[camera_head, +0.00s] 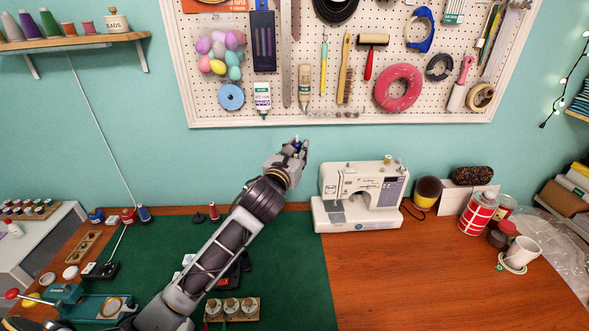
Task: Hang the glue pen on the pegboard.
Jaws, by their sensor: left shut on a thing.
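The white pegboard (290,113) hangs on the teal wall, full of tools and craft items. My left gripper (298,147) is raised in front of the wall, just below the pegboard's bottom frame in the picture. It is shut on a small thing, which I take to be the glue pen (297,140). Only a small bluish part of it shows between the fingers; the rest is hidden. I cannot tell how far it is from the board. My right gripper is not in view.
A white glue bottle (262,98), a tan-labelled tube (305,86) and a pink donut ring (398,88) hang low on the board. A sewing machine (345,205) stands right of my arm. A green mat (290,260) covers the table's left; its right front is clear.

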